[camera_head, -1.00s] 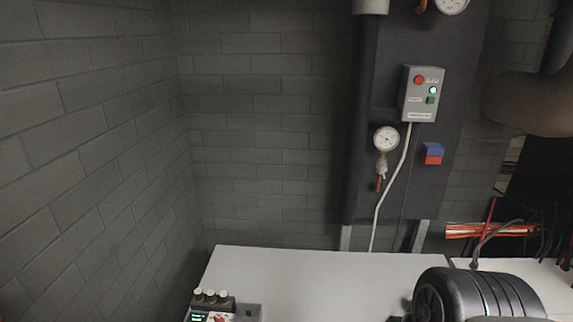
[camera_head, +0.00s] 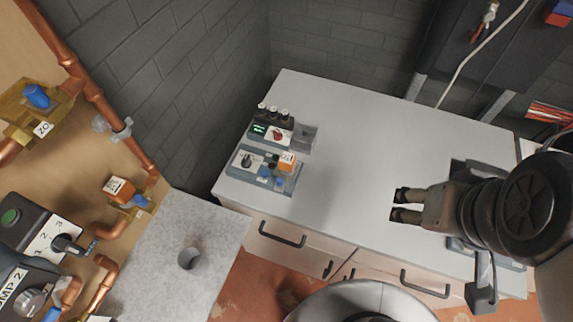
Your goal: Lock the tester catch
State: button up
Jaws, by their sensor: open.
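Two grey devices stand on the white bench top, left of my gripper. The rear device (camera_head: 272,133) has a lit green display, a red part and several dark capped vials along its back. A grey block (camera_head: 304,137) adjoins its right side. The front device (camera_head: 263,170) has a black knob, blue parts and an orange block with a white label. A catch is too small to make out on either device. My gripper (camera_head: 398,205) is open and empty above the right half of the bench, well apart from both devices.
A light grey surface (camera_head: 205,240) with a small grey cup (camera_head: 189,258) is at lower left. Copper pipes (camera_head: 103,105) and a dark pump control box (camera_head: 28,245) are on the wooden panel at left. The bench middle (camera_head: 345,140) is clear. Drawers (camera_head: 290,238) face the front.

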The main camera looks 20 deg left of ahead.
aim_at(281, 180)
jog(key=k+j+u, duration=0.15)
jog(key=u, duration=0.9)
